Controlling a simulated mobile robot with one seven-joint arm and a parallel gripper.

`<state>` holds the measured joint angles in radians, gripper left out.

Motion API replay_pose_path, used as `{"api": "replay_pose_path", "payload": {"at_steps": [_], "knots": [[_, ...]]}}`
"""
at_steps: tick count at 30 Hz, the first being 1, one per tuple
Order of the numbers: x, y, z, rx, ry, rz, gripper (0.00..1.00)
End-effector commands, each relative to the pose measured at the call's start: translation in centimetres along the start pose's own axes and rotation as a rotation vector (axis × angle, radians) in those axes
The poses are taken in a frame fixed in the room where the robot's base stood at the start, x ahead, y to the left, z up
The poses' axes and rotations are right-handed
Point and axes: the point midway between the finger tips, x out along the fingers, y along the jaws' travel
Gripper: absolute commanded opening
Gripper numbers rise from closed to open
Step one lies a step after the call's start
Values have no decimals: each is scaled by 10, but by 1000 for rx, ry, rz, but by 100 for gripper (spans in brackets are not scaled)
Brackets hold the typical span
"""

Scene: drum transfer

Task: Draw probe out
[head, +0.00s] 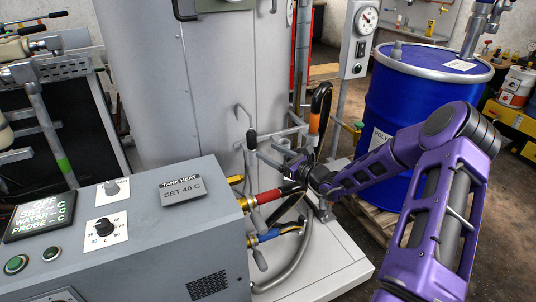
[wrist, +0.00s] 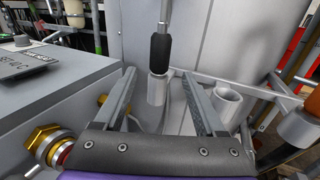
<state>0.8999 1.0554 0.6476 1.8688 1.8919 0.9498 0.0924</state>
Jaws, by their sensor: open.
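The probe appears to be the thin metal rod with a black grip (head: 251,140), upright beside the grey tank. In the wrist view its black grip (wrist: 160,49) stands just above a grey tube holder (wrist: 157,90); I cannot tell how far it goes in. My gripper (head: 261,145) is open, fingers pointing at the grip from the right. In the wrist view my gripper (wrist: 158,74) has one finger on each side of the line of the grip and holder, with nothing held. Contact is not visible.
A second grey tube (wrist: 228,103) stands open at right. A black handle with an orange band (head: 315,122) is close behind my gripper. The control box (head: 170,240) labelled SET 40 C, red and blue hose fittings (head: 272,196) and a blue drum (head: 415,105) surround the spot.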

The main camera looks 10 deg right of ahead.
Motion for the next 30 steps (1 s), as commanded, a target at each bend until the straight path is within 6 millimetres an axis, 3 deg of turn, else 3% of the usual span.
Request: {"api": "replay_pose_path", "payload": {"at_steps": [19,30], "knots": [[71,1,-2,-4,3,3,72],[87,1,-1,-4,3,2,72]]}}
